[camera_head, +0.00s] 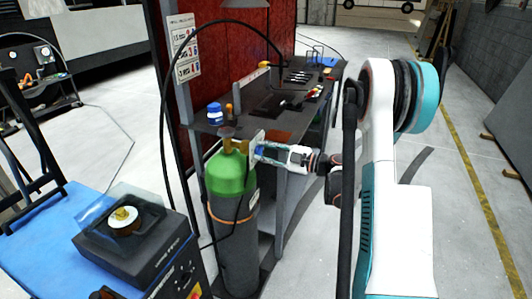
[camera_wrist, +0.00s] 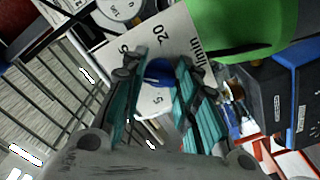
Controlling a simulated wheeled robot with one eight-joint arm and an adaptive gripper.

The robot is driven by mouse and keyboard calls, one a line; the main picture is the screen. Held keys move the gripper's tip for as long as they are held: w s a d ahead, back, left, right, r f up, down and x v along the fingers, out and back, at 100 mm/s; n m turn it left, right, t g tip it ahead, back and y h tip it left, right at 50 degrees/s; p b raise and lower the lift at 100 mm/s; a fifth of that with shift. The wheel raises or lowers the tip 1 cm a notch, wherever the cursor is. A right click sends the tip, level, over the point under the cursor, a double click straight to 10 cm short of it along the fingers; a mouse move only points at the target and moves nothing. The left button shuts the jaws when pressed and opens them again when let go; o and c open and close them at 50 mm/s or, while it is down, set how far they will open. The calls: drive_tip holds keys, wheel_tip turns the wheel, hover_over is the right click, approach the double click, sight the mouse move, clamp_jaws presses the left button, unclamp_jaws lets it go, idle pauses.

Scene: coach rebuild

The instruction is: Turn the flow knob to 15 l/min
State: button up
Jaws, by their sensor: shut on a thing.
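The blue flow knob (camera_wrist: 158,73) sits between the teal fingers of my gripper (camera_wrist: 160,68) in the wrist view, and the fingers are shut on it. Around it is a pale scale plate (camera_wrist: 178,38) marked 20 and l/min, with a 5 below the knob. The pointer's reading is hidden by the fingers. In the head view my gripper (camera_head: 258,153) reaches from the right to the plate (camera_head: 257,142) beside the green-topped gas cylinder (camera_head: 228,172). The knob is hard to make out there.
A round gauge (camera_wrist: 118,9) shows at the top of the wrist view. The cylinder stands against a dark workbench (camera_head: 235,122) carrying tools and a blue-lidded jar (camera_head: 215,115). A blue cart with a black machine (camera_head: 135,245) stands at the left. Open floor lies right.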

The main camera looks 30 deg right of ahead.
drive_tip(key=shift+m, duration=1.6)
drive_tip(key=o, duration=1.1)
drive_tip(key=shift+f, duration=0.1)
drive_tip(key=shift+c, duration=0.2)
drive_tip(key=shift+d, duration=0.1)
drive_tip(key=v, duration=1.2)
